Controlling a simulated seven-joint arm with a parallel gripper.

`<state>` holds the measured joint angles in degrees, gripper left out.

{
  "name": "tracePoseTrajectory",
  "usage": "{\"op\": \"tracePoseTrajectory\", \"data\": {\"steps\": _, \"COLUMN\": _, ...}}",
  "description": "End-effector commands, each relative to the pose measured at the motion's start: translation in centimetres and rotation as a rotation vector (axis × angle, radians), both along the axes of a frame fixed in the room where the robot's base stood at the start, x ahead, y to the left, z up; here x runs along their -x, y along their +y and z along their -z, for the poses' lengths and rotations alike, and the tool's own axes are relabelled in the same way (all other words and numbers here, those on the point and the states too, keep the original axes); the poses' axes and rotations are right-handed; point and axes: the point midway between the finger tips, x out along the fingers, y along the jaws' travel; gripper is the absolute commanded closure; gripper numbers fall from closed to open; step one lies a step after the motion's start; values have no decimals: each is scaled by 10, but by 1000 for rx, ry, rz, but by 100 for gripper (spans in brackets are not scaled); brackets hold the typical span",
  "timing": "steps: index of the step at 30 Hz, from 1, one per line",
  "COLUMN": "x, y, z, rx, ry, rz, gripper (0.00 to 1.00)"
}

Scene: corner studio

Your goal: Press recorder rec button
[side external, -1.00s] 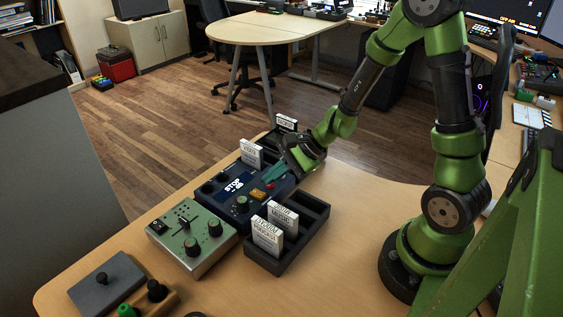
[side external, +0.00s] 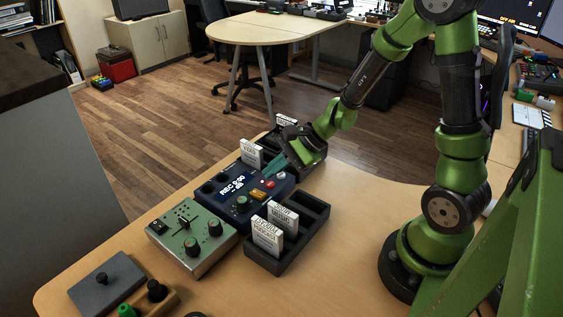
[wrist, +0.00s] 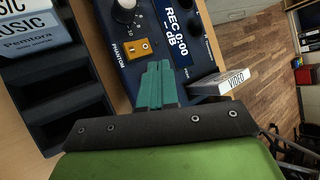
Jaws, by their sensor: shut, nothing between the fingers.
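The recorder (side external: 222,204) is a dark blue box on the desk. Its screen (side external: 232,186) reads "REC 0:00" with a dB line under it, and the screen (wrist: 179,30) also shows in the wrist view. A red button (side external: 269,184) and an orange switch (side external: 257,195) sit on its right side; the wrist view shows the orange switch (wrist: 139,49) beside the word PHANTOM. My gripper (side external: 270,171) is shut and empty, its teal fingertips just above the recorder near the red button. In the wrist view my fingertips (wrist: 160,70) hide the panel under them, including the red button.
A green mixer box (side external: 190,238) stands left of the recorder. A black slotted rack (side external: 315,212) with white labelled cards is in front of it. A "VIDEO" card (side external: 251,155) stands close behind. The desk (side external: 340,265) is clear at right.

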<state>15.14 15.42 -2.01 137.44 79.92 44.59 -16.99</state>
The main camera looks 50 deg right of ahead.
Motion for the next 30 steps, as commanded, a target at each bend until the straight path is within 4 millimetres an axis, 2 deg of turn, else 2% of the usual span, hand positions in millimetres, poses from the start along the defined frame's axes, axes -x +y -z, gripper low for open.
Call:
{"op": "tracePoseTrajectory", "data": {"steps": 9, "x": -1, "y": 0, "z": -34, "rx": 2, "ry": -5, "rz": -1, "gripper": 100}}
{"op": "tracePoseTrajectory", "data": {"steps": 15, "x": 0, "y": 0, "z": -49, "rx": 2, "ry": -3, "rz": -1, "gripper": 100}}
{"op": "tracePoseTrajectory", "data": {"steps": 30, "x": 0, "y": 0, "z": -51, "rx": 2, "ry": 0, "rz": 2, "gripper": 100}}
